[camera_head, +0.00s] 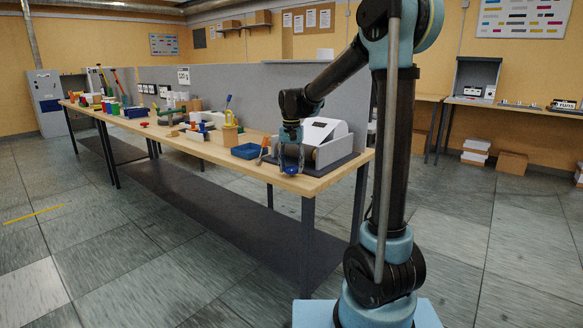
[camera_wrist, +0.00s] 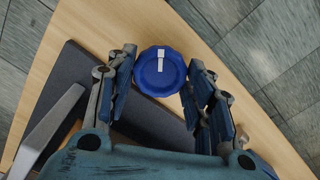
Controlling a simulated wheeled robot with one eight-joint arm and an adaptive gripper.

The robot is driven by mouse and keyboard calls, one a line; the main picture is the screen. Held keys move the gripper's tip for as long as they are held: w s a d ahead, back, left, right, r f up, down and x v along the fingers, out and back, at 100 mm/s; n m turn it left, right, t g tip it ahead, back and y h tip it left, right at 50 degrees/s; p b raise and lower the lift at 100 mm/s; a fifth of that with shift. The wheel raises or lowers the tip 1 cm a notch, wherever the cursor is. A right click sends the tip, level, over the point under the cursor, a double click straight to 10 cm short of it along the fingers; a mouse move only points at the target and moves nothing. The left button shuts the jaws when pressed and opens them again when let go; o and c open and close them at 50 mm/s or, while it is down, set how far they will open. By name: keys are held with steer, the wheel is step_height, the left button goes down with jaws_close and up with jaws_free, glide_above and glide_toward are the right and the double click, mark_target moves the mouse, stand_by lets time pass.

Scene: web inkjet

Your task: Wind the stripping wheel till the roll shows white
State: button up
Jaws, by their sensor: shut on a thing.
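The stripping wheel is a round, scalloped blue knob (camera_wrist: 158,84) with a white mark on its face, near the middle top of the wrist view. It also shows in the head view (camera_head: 291,170), low at the front of the bench machine. My gripper (camera_wrist: 160,62) is shut on the blue wheel, with one finger on each side of its rim. In the head view my gripper (camera_head: 290,158) reaches down at the near end of the bench. A white sheet or roll surface (camera_head: 322,130) shows behind it; the roll's full face is partly hidden by my arm and gripper.
The machine stands on a dark mat (camera_wrist: 62,92) on the wooden bench (camera_head: 318,183). Several tools and boxes fill the bench further left. The bench edge is close to the wheel.

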mark_target(292, 168)
steer(key=shift+w, duration=0.15)
steer(key=o, duration=1.1)
steer(key=shift+c, duration=0.2)
step_height(292, 168, up, 12)
steer(key=s+d+f+t, duration=0.1)
steer(key=s+d+f, duration=0.3)
steer(key=s+d, duration=0.3)
steer(key=s+d+f+n, duration=0.1)
steer(key=s+d+f, duration=0.35)
steer(key=s, duration=0.45)
steer(key=s+d+f+t, duration=0.1)
steer(key=s+d+f, duration=0.3)
steer(key=s+d, duration=0.35)
steer(key=s+d+f+n, duration=0.1)
steer(key=s+d+f, duration=0.1)
steer(key=s+f, duration=0.7)
steer(key=shift+f, duration=0.55)
